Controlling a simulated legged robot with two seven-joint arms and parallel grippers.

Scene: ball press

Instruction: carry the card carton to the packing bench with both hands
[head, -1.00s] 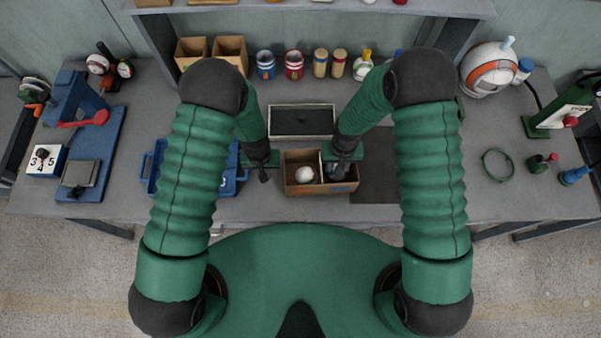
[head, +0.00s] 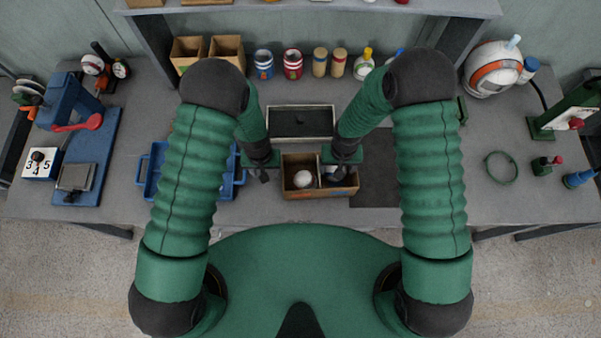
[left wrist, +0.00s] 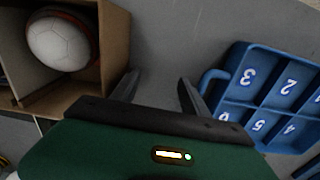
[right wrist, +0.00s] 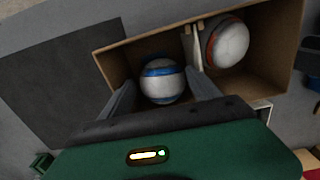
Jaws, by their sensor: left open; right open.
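The card carton (head: 318,192) is open-topped and stands on the grey bench in front of me, with a divider between two compartments. A white ball with orange marking (right wrist: 228,42) lies in one compartment. A white ball with blue bands (right wrist: 161,80) lies in the other. My left gripper (head: 262,174) is open and empty just outside the carton's left side. In the left wrist view (left wrist: 157,88) bare bench shows between its fingers. My right gripper (head: 340,172) is open over the right compartment, and the blue-banded ball shows between its fingers. I cannot tell whether they touch.
A blue numbered tray (left wrist: 232,92) lies left of the carton. A dark mat (head: 378,180) lies right of it, clear. A shallow grey tray (head: 300,108) stands behind. Cans and small cartons line the back. A green ring (head: 502,168) lies far right.

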